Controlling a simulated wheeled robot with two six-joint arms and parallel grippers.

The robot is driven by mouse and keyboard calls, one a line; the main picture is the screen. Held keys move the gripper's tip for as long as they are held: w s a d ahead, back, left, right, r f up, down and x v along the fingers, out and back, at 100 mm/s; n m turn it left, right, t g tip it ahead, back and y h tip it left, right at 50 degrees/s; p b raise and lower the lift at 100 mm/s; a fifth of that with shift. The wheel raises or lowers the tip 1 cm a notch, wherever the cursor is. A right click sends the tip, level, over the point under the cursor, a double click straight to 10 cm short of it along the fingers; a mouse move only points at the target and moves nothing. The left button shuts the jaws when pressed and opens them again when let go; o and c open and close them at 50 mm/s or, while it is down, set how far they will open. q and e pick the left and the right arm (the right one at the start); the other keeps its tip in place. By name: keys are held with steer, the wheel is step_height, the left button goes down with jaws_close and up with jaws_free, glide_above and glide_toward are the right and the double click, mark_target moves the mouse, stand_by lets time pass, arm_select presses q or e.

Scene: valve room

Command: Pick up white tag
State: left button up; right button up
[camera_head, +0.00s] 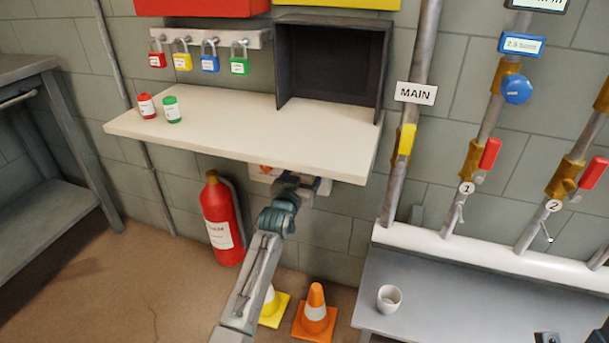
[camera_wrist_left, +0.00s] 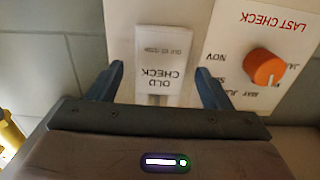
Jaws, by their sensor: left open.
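In the left wrist view a white tag (camera_wrist_left: 160,95) reading "OLD CHECK" upside down is at a pale wall panel (camera_wrist_left: 200,20). My left gripper (camera_wrist_left: 160,70) is open, with one dark finger on each side of the tag. I see gaps between tag and fingers, so it does not look gripped. In the head view my left gripper (camera_head: 302,187) reaches under the front edge of the shelf to the panel on the wall. The tag cannot be made out there. My right gripper is not clearly in view.
An orange knob (camera_wrist_left: 263,67) on a "LAST CHECK" dial sits right of the tag. The white shelf (camera_head: 240,130) hangs above my left gripper. A red fire extinguisher (camera_head: 222,215) stands left of my arm, and an orange cone (camera_head: 316,308) stands below. A cup (camera_head: 388,298) is on the grey bench.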

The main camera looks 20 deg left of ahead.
arm_select(q)
steer(key=c, duration=1)
steer(key=shift+r, duration=0.1)
steer(key=shift+c, duration=0.2)
